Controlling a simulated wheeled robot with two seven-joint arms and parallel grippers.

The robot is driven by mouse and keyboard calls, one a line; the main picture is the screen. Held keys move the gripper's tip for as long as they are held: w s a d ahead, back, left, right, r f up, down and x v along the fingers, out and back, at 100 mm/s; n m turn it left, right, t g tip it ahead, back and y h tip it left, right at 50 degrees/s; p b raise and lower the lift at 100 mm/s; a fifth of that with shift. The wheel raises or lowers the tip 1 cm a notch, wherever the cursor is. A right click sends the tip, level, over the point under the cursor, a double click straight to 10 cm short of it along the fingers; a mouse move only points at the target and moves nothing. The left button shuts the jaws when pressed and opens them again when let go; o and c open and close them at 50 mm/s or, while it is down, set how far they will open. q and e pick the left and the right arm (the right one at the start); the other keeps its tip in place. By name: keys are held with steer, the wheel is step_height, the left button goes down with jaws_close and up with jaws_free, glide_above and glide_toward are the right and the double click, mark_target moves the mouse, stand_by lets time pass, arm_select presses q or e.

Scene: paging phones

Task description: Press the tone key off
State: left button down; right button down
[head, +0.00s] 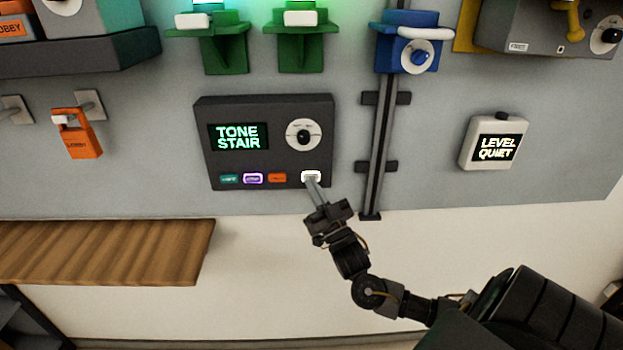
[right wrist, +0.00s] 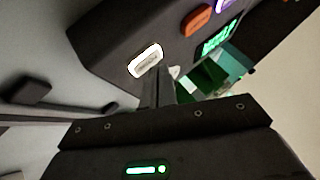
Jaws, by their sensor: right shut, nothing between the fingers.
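A dark panel (head: 265,115) on the wall has a screen (head: 238,137) reading "TONE STAIR" and a round dial (head: 304,134). Along its lower edge are a teal key (head: 229,179), a purple key (head: 253,178) with a bright rim, an orange key (head: 277,178) and, apart at the right, a white key (head: 311,175). My right gripper (head: 313,184) is shut and empty, its tips at the white key's lower edge. In the right wrist view the white key (right wrist: 145,61) lies just beyond the fingers (right wrist: 157,88); I cannot tell whether they touch. My left gripper is not in view.
A vertical rail (head: 378,150) with a blue holder (head: 409,40) stands right of the panel. Green brackets (head: 302,45) are above it. A "LEVEL QUIET" box (head: 493,141) hangs at right, an orange tag (head: 80,138) at left. A wooden shelf (head: 105,250) juts out lower left.

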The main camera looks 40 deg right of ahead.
steer(key=shift+w+d, duration=0.1)
steer(key=shift+w, duration=0.05)
stand_by(0.4)
steer(key=shift+w+d, duration=0.15)
steer(key=shift+w, duration=0.1)
steer(key=shift+s, duration=0.1)
steer(key=shift+s+a, duration=0.25)
steer(key=shift+s, duration=0.05)
stand_by(0.3)
steer(key=s+a+p, duration=0.2)
steer(key=s+a, duration=0.1)
steer(key=s, duration=0.1)
steer(key=shift+s+a, duration=0.35)
steer(key=shift+s, duration=0.05)
